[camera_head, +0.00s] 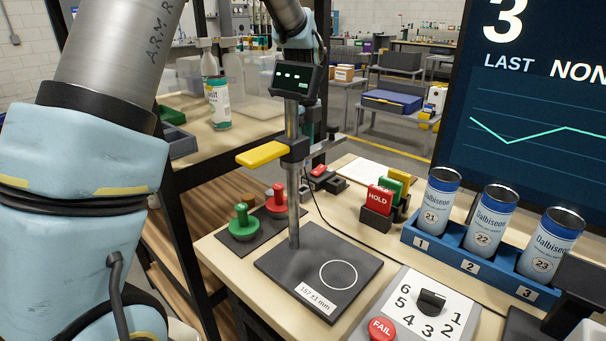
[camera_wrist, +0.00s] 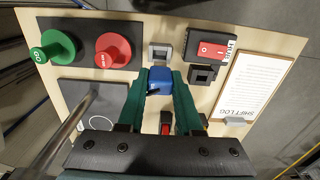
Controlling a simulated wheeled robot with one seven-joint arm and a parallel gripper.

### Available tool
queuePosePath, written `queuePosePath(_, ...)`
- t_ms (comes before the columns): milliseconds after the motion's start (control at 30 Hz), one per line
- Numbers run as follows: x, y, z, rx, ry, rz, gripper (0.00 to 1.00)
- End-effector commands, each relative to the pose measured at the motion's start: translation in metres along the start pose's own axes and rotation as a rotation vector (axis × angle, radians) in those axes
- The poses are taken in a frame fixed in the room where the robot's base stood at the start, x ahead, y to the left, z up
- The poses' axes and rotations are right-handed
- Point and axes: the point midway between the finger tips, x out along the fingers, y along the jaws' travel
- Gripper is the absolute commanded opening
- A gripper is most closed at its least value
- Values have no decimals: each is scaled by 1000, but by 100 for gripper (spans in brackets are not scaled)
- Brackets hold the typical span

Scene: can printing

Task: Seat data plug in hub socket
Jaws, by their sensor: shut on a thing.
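A blue plug (camera_wrist: 160,84) sits between the green fingertips of my gripper (camera_wrist: 160,79) in the wrist view. The gripper is shut on it. A grey block with a square opening (camera_wrist: 160,53) lies just ahead of the plug, in line with it. A dark block with an opening (camera_wrist: 203,74) stands to the right, below a black box with a red rocker switch (camera_wrist: 211,50). I cannot tell which block is the hub socket, nor whether the plug touches the grey one. In the head view the gauge stand (camera_head: 291,165) largely hides my gripper, and the plug cannot be made out.
Green (camera_wrist: 54,50) and red (camera_wrist: 113,50) knobs stand on a dark pad left of the plug. A shift log (camera_wrist: 247,87) lies at right. The HOLD card (camera_head: 379,199) stands in a rack. Several cans stand in a blue tray (camera_head: 450,253) farther right.

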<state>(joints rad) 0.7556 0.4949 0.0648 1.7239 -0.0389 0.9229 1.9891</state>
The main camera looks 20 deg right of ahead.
Motion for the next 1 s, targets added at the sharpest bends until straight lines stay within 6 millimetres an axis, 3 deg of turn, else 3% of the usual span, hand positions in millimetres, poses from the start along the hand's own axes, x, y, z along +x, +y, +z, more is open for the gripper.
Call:
queuePosePath(300, -36, 0, 0, -1, 0, 1, 0)
queuePosePath(1000, -70, 0, 0, -1, 0, 0, 0)
